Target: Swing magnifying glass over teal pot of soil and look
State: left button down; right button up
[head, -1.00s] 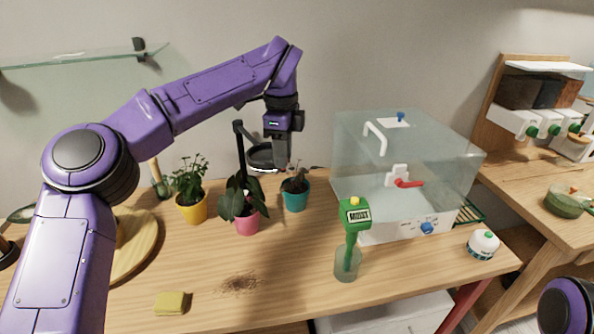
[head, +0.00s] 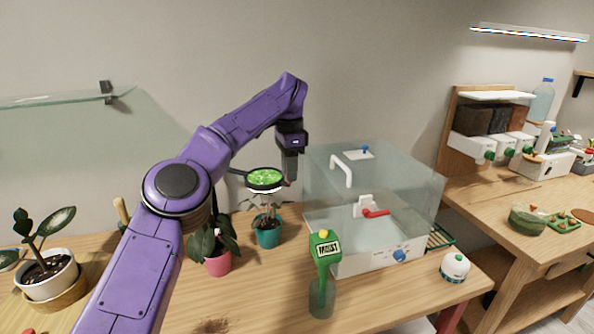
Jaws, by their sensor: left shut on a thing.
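The magnifying glass (head: 265,181), a dark round rim around a lens filled with bright green, stands level above the teal pot (head: 268,238). The pot sits on the table with soil and a small plant in it; the lens hides part of the plant's top. My left gripper (head: 290,180) points down at the right edge of the magnifying glass and is shut on it; the exact grip is hard to make out. A dark arm runs left from the rim, partly behind my left arm. My right gripper is not in view.
A pink pot (head: 217,262) with a leafy plant stands left of the teal pot. A clear glass box (head: 372,195) stands close on the right. A green moisture meter (head: 325,250) stands in a glass in front. A white pot (head: 50,278) is far left.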

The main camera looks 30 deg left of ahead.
pick_arm(q)
jog(key=c, duration=0.9)
grip_release()
jog(key=shift+c, duration=0.2)
jog(key=shift+r, duration=0.15)
notch_tip(320, 180, up, 10)
jog(key=p, duration=0.7)
jog(key=shift+r, duration=0.15)
jog(key=shift+a, duration=0.1)
